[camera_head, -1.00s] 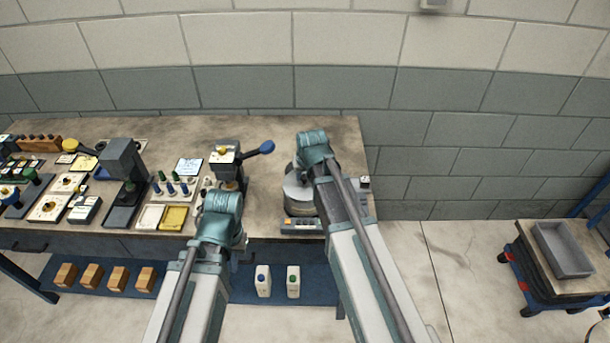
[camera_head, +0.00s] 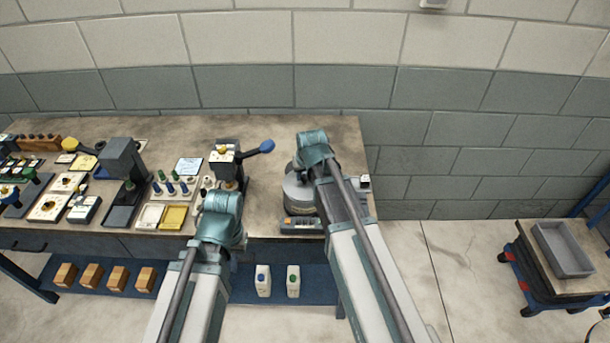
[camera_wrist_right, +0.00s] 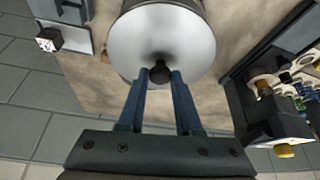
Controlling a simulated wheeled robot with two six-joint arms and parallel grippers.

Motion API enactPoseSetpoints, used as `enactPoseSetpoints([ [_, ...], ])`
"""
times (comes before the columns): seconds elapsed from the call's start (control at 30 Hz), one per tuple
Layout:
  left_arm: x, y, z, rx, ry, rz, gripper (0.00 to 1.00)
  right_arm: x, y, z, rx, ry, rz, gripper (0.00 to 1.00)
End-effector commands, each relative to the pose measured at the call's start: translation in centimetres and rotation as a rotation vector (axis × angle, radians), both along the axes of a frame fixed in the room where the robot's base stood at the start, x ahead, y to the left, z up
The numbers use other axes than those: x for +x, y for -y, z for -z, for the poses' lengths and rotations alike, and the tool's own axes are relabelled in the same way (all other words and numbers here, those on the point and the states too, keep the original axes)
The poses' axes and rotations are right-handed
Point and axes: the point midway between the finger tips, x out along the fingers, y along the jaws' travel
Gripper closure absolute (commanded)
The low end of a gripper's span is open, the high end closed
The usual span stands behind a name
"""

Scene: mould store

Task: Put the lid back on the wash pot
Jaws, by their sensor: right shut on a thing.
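The wash pot (camera_head: 299,201) is a grey metal cylinder near the right end of the bench, partly hidden by my right arm. In the right wrist view, the lid (camera_wrist_right: 163,35) is a round silvery disc with a black knob. My right gripper (camera_wrist_right: 161,76) is shut on this knob. The lid covers the pot's top in that view, with the pot's grey side (camera_wrist_right: 195,5) behind it. I cannot tell whether its rim touches the pot all round.
A lever press with a blue-ended handle (camera_head: 258,147) stands left of the pot. Trays (camera_head: 174,217), pins and small moulds fill the bench further left. Two white bottles (camera_head: 293,281) stand on the lower shelf. A cart with a grey tray (camera_head: 563,250) is at the far right.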

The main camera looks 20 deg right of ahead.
Motion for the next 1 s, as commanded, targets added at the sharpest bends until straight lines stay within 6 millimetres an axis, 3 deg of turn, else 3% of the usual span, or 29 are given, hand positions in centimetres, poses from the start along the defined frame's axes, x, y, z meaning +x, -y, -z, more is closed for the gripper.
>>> enactPoseSetpoints([
  [0.47,0.00,-0.01,0.05,0.000,0.000,0.000,1.00,0.01,-0.01,0.04,0.000,0.000,0.000,1.00],
  [0.5,0.00,-0.01,0.05,0.000,0.000,0.000,1.00,0.01,-0.01,0.04,0.000,0.000,0.000,0.65],
  [0.6,0.00,-0.01,0.05,0.000,0.000,0.000,1.00,0.01,-0.01,0.04,0.000,0.000,0.000,0.47],
  [0.7,0.00,0.00,0.05,0.000,0.000,0.000,1.00,0.01,-0.01,0.04,0.000,0.000,0.000,0.32],
  [0.9,0.00,-0.01,0.05,0.000,0.000,0.000,1.00,0.01,-0.01,0.05,0.000,0.000,0.000,0.32],
  [1.0,0.00,-0.01,0.05,0.000,0.000,0.000,1.00,0.00,-0.01,0.05,0.000,0.000,0.000,0.14],
])
